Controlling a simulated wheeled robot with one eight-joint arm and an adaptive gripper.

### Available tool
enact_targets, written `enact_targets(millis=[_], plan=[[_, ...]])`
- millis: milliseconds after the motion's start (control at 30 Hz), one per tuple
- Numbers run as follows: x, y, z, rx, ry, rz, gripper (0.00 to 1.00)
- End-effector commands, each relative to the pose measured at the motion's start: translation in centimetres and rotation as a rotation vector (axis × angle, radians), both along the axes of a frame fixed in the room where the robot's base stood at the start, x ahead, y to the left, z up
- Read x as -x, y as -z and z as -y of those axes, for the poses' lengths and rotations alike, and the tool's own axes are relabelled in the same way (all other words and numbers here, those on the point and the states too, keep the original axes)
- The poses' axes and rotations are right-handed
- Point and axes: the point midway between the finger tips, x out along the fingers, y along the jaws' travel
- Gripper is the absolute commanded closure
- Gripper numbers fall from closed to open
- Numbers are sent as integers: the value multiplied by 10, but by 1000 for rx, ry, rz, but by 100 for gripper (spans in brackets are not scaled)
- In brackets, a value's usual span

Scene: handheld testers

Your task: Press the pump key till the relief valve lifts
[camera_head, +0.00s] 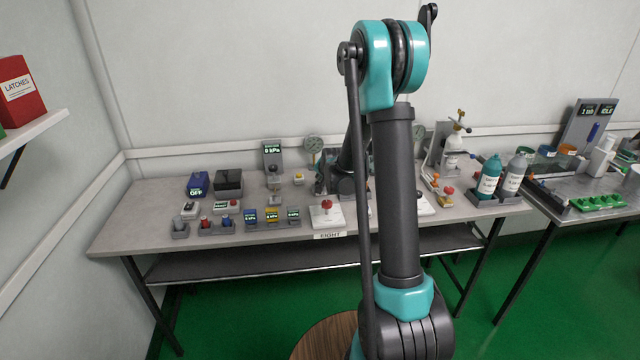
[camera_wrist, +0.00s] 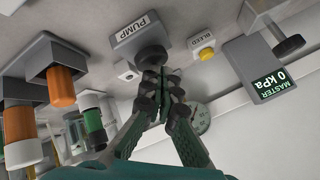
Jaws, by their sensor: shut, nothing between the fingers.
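The pump key (camera_wrist: 152,57) is a dark round cap on a grey base labelled PUMP (camera_wrist: 134,25) in the wrist view. My gripper (camera_wrist: 162,78) is shut and empty, its fingertips right at the cap; I cannot tell whether they touch it. The fingers hide part of the cap. I cannot make out which part is the relief valve.
A yellow BLEED button (camera_wrist: 207,54) sits beside the pump key. A dial gauge (camera_wrist: 201,118) is behind my fingers. Orange-bodied fittings (camera_wrist: 60,87) and a green-and-black one (camera_wrist: 95,125) stand to the left. Several small testers crowd the grey bench (camera_head: 140,215).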

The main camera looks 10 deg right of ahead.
Motion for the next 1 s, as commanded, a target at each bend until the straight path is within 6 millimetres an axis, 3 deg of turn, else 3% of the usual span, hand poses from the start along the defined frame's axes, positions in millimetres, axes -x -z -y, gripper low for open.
enact_targets(millis=[1000], plan=[[0,11,0,0,-1,-1,100]])
